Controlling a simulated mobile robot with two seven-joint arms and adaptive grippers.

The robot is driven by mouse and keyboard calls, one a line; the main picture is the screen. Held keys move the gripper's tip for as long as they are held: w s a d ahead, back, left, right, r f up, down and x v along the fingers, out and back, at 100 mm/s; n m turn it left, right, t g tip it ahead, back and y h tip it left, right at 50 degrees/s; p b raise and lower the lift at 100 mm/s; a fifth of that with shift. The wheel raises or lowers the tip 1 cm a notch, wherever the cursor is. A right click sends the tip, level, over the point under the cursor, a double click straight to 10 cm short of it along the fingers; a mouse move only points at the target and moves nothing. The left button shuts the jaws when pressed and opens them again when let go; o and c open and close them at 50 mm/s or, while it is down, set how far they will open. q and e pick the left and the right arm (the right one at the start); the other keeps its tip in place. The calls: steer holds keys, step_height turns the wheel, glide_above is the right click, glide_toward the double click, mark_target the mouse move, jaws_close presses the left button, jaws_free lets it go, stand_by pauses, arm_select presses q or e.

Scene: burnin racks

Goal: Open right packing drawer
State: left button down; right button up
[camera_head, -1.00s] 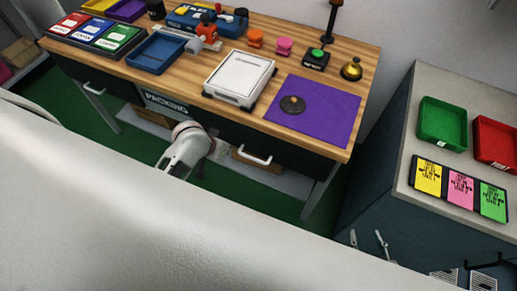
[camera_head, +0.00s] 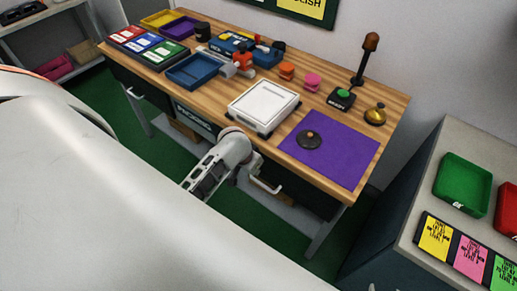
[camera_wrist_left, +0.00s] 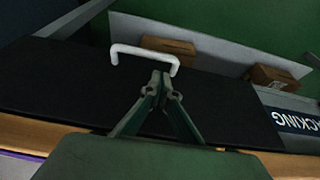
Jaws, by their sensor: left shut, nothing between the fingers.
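The right packing drawer (camera_head: 312,194) is a dark front under the right part of the wooden packing table. It looks shut. Its white bar handle (camera_head: 265,185) also shows in the left wrist view (camera_wrist_left: 145,52). My left arm reaches down in front of the table, just left of the handle in the head view. My left gripper (camera_wrist_left: 161,76) is shut and empty. Its fingertips overlap the handle's lower side near one end in the left wrist view; I cannot tell whether they touch it. My right gripper is not in view.
The table (camera_head: 236,80) holds a white scale-like device (camera_head: 263,104), a purple mat (camera_head: 335,148) with a dark round disc, and several trays. A left drawer handle (camera_head: 133,93) is at the far left. A grey cabinet (camera_head: 405,240) stands at the right.

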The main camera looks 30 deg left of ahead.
arm_select(q)
steer(key=x, duration=0.5)
steer(key=shift+f, duration=0.15)
steer(key=shift+s, duration=0.1)
